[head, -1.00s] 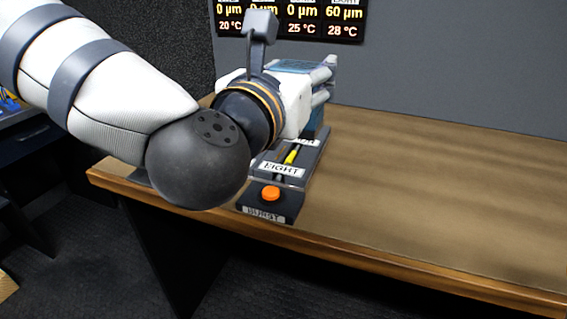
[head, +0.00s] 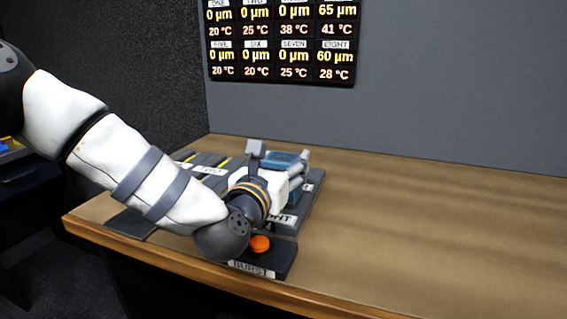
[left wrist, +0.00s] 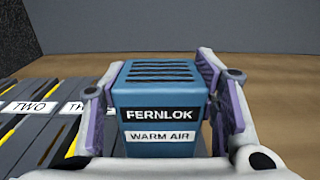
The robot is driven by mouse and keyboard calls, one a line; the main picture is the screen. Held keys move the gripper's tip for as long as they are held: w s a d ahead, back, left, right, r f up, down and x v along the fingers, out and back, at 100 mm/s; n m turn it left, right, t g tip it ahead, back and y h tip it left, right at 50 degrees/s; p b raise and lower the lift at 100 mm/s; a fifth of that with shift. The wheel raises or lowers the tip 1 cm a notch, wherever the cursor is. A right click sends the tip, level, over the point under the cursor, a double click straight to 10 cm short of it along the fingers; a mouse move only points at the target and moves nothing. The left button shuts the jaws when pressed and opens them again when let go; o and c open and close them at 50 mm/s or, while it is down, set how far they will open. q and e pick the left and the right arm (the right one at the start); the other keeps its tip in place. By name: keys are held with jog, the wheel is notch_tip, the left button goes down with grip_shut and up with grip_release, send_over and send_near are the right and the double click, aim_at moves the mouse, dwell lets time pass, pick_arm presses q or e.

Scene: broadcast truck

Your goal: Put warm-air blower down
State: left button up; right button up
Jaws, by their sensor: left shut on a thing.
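The warm-air blower is a blue box with dark slots on top and labels reading FERNLOK and WARM AIR; it fills the middle of the left wrist view (left wrist: 160,105). My left gripper (left wrist: 165,95) is shut on the blower, one finger pad on each side. In the head view the blower (head: 287,161) shows only in part beyond my left gripper (head: 298,168), above the labelled rack on the table. Its underside is hidden, so I cannot tell whether it touches anything. My right gripper is not in view.
The wooden table (head: 420,215) is clear to the right. The dark rack (head: 285,258) has numbered slots with yellow strips, an orange button (head: 260,244) and a BURST label at its front. A display panel (head: 282,40) hangs on the back wall.

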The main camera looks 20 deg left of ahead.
pick_arm(q)
jog(key=shift+r, duration=0.25)
jog(key=shift+f, duration=0.3)
jog(key=o, duration=1.7)
jog(key=shift+s, duration=0.1)
jog(key=shift+c, duration=0.2)
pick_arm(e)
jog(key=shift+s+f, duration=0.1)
pick_arm(q)
jog(key=shift+r, duration=0.15)
jog(key=shift+s+r, duration=0.1)
jog(key=shift+r, duration=0.2)
jog(key=s, duration=0.6)
jog(key=s+p, duration=0.1)
jog(key=s, duration=0.4)
jog(key=shift+s+a+f, duration=0.1)
jog(key=shift+s+a, duration=0.1)
jog(key=shift+s, duration=0.2)
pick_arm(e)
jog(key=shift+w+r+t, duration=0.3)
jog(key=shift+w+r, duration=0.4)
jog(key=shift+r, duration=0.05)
